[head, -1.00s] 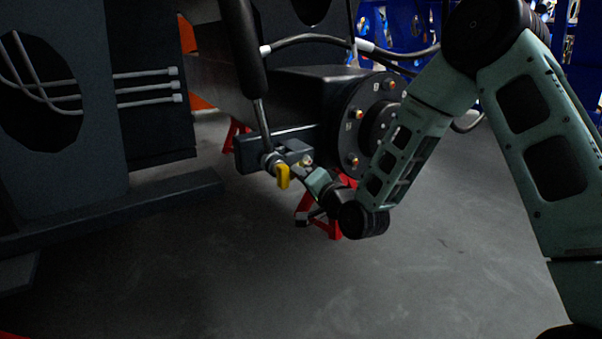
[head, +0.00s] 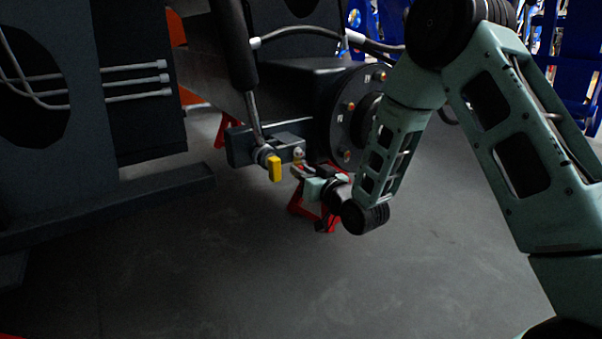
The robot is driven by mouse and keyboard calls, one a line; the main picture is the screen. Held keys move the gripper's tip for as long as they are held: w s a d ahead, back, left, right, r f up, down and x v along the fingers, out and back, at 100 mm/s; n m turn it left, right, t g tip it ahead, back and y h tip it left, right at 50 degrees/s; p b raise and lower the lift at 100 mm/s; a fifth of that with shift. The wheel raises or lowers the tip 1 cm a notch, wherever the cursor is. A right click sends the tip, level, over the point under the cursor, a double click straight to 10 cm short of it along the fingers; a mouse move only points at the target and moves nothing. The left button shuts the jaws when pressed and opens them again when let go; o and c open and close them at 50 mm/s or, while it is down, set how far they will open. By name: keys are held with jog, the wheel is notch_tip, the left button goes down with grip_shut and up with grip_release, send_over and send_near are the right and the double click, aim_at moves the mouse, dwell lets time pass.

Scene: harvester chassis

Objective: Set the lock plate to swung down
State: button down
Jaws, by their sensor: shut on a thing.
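The lock plate (head: 275,169) is a small yellow piece. The fingertips are small and dark here, and the exact contact is hard to see.
The dark bracket (head: 240,146) and black cylinder (head: 237,50) are above and left of my gripper. A round bolted hub (head: 345,112) is behind my forearm. A red stand (head: 310,205) is below. Open grey floor lies in front.

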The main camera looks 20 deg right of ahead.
jog(key=shift+d+n, duration=0.15)
jog(key=shift+n, duration=0.25)
dwell(0.3)
jog(key=c, duration=1.4)
grip_release()
jog(key=shift+c, duration=0.2)
jog(key=p+v, duration=1.3)
jog(key=v, duration=0.4)
jog(key=shift+s+d, duration=0.1)
jog(key=shift+s, duration=0.05)
